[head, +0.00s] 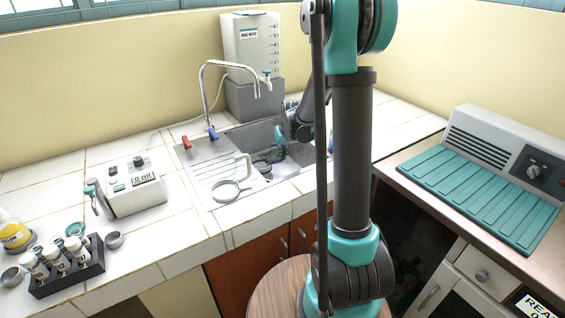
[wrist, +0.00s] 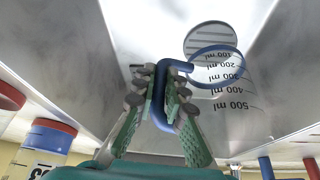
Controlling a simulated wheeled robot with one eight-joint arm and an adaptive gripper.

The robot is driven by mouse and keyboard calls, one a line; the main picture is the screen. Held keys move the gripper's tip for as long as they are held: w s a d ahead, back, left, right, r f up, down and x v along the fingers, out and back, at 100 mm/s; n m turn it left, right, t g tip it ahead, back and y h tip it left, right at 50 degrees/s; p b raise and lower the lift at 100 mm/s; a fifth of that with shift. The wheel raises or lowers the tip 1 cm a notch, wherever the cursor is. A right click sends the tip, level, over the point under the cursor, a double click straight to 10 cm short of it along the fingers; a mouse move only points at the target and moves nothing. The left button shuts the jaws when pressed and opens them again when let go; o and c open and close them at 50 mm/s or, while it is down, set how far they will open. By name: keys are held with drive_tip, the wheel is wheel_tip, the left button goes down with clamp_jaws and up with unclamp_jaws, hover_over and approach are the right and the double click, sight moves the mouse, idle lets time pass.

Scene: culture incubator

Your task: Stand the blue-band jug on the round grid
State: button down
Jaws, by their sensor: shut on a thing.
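My gripper (wrist: 160,88) is shut on the blue handle of the blue-band jug (wrist: 225,88) in the wrist view. The jug is clear, with a blue band around it and black ml marks that read upside down in this view. A round striped grey disc, the round grid (wrist: 205,36), lies on the pale surface by the jug's lower end. The two overlap in view, and I cannot tell if they touch. In the head view my gripper (head: 281,138) is down in the sink, and the jug is small and hard to make out there.
The sink (head: 255,135) has close side walls around my gripper. A tap (head: 205,85) and a white tank (head: 252,45) stand behind it. A white device (head: 130,190) and a vial rack (head: 68,265) stand on the left counter.

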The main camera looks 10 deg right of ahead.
drive_tip(key=shift+f, duration=2.1)
drive_tip(key=c, duration=1.6)
unclamp_jaws()
drive_tip(key=shift+f, duration=0.1)
drive_tip(key=v, duration=1.2)
